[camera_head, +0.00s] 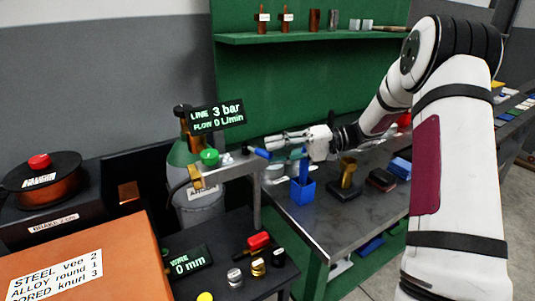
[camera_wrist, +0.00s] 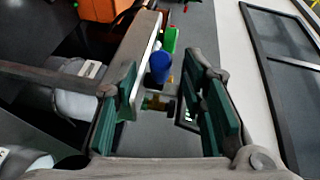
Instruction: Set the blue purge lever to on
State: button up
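The blue purge lever (camera_head: 263,153) shows as a short blue handle near the grey bracket in front of the gas cylinder. In the wrist view its rounded blue end (camera_wrist: 160,66) lies ahead, between the lines of the two fingers and nearer the left one. My gripper (camera_head: 283,143) reaches in from the right, with its fingertips close to the lever. In the wrist view my gripper (camera_wrist: 168,90) is open, with a wide gap between its green pads and nothing gripped. I cannot tell whether a finger touches the lever. The lever's base is partly hidden.
A green knob (camera_head: 209,156) and brass fitting (camera_head: 195,177) are left of the lever. The display (camera_head: 217,116) reads line 3 bar, flow 0 L/min. Below my gripper, a blue holder (camera_head: 302,191) stands on the metal bench (camera_head: 345,225). A grey post (camera_head: 256,205) stands nearby.

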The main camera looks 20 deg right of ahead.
jog(key=v, duration=0.9)
